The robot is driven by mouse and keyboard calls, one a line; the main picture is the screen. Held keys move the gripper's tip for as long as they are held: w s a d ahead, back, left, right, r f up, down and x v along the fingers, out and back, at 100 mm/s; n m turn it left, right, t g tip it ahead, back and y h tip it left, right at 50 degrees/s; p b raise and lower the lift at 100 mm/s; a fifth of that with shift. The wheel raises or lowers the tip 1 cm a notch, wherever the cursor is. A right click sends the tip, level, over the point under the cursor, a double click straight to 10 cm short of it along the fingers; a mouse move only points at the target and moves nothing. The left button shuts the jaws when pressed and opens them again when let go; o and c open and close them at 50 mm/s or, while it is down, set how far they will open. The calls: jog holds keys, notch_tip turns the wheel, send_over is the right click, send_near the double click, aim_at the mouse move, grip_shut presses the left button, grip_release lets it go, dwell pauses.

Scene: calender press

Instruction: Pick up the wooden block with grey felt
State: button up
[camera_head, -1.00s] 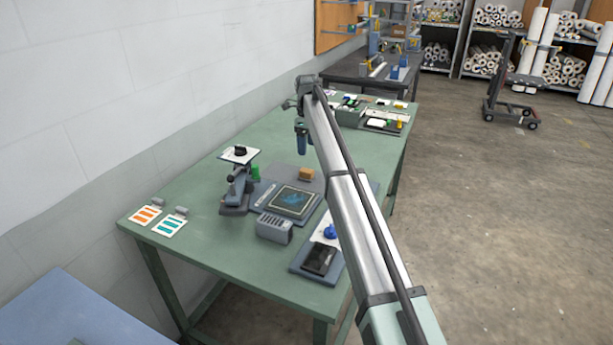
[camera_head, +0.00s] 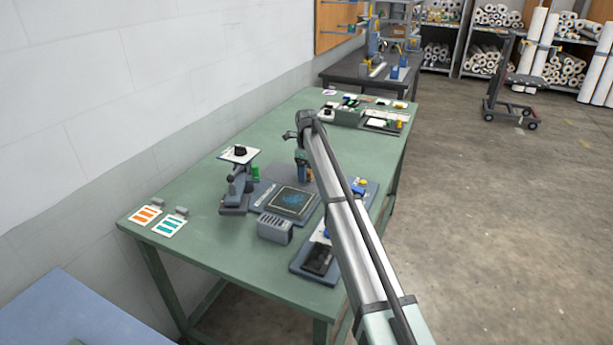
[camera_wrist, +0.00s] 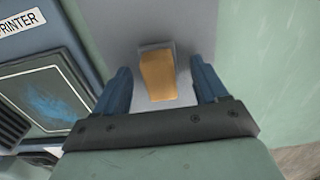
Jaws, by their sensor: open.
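The wooden block (camera_wrist: 158,75) shows in the wrist view as a tan-orange block with a grey edge along its far and right sides. It sits on a grey mat (camera_wrist: 187,94). My gripper (camera_wrist: 160,84) is open, with one blue finger on each side of the block and a gap showing at both sides. In the head view my gripper (camera_head: 303,178) is low over the table beside the printer plate, and the block is mostly hidden behind it.
The plate marked PRINTER (camera_wrist: 45,95), with a dark blue-smeared panel, lies left of the block. In the head view a grey slotted box (camera_head: 275,228) and a small press stand (camera_head: 236,190) stand nearby on the green table (camera_head: 215,260).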

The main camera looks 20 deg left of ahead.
jog(key=shift+f, duration=0.15)
jog(key=shift+c, duration=0.2)
jog(key=c, duration=1.1)
notch_tip(320, 180, up, 10)
jog(key=shift+r, duration=0.1)
jog(key=o, duration=0.5)
jog(key=c, duration=0.4)
jog(key=shift+s, duration=0.1)
